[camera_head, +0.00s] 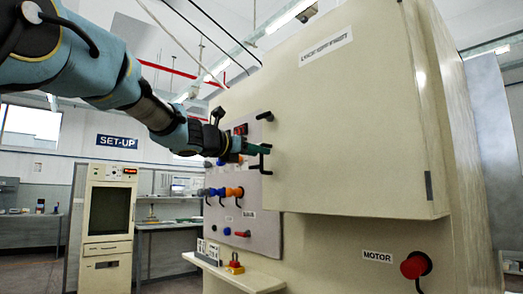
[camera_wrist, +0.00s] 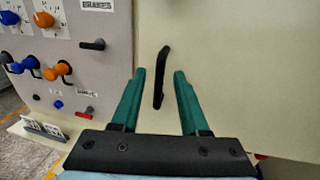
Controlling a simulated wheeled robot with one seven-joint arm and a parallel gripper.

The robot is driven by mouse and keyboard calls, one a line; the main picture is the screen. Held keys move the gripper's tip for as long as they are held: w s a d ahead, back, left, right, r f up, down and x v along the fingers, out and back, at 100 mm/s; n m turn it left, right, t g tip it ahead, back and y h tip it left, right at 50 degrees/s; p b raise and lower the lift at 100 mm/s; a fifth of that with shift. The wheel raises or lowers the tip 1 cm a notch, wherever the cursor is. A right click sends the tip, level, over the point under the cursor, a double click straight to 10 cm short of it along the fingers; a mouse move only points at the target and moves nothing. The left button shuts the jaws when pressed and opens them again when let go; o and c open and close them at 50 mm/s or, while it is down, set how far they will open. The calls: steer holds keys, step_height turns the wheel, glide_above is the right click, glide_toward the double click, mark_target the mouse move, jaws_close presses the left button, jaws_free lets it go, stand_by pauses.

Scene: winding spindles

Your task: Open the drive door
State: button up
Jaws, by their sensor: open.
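The drive door appears to be the large beige cabinet door (camera_head: 350,130), which looks shut against the machine. It also shows in the wrist view (camera_wrist: 240,60). A black bar handle (camera_wrist: 161,78) stands upright, slightly tilted, on the beige face. In the head view the handle (camera_head: 262,162) is at the door's left edge, by my fingertips. My gripper (camera_head: 258,149) has green fingers and is open. In the wrist view my gripper (camera_wrist: 159,72) has one finger either side of the handle, with gaps visible; how deep the handle sits between them is unclear.
A grey control panel (camera_wrist: 60,75) with blue and orange knobs is left of the handle. A black lever (camera_wrist: 93,45) sticks out of it near the left finger. A red motor knob (camera_head: 414,266) is low on the right. A beige shelf (camera_head: 240,276) juts out below the panel.

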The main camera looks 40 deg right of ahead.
steer(key=shift+w+d, duration=0.2)
steer(key=shift+d, duration=1.1)
steer(key=shift+c, duration=0.2)
jaws_close()
